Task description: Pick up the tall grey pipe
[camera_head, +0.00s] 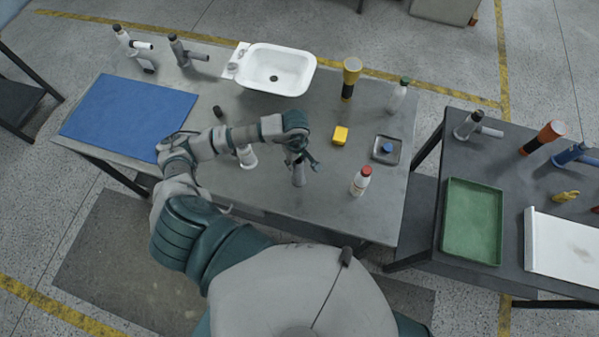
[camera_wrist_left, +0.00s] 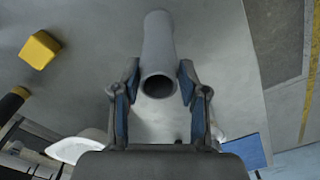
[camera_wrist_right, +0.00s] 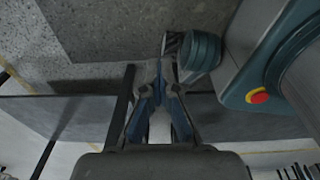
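The tall grey pipe (camera_head: 299,177) stands upright near the front edge of the main table. In the left wrist view the pipe (camera_wrist_left: 158,45) shows its round open end toward me, between the two fingers. My left gripper (camera_head: 297,158) is at the pipe's upper end; in its wrist view the left gripper (camera_wrist_left: 158,72) is open, with a finger on each side and narrow gaps beside the pipe. My right gripper (camera_wrist_right: 162,72) shows only in its own wrist view, with its fingertips together and nothing visible held, away from the pipe.
A red-capped bottle (camera_head: 361,181), a yellow block (camera_head: 340,136) and a dark tray (camera_head: 386,149) stand right of the pipe. A white basin (camera_head: 276,70) is at the back, a blue mat (camera_head: 130,117) at left. A second table with a green tray (camera_head: 472,220) stands right.

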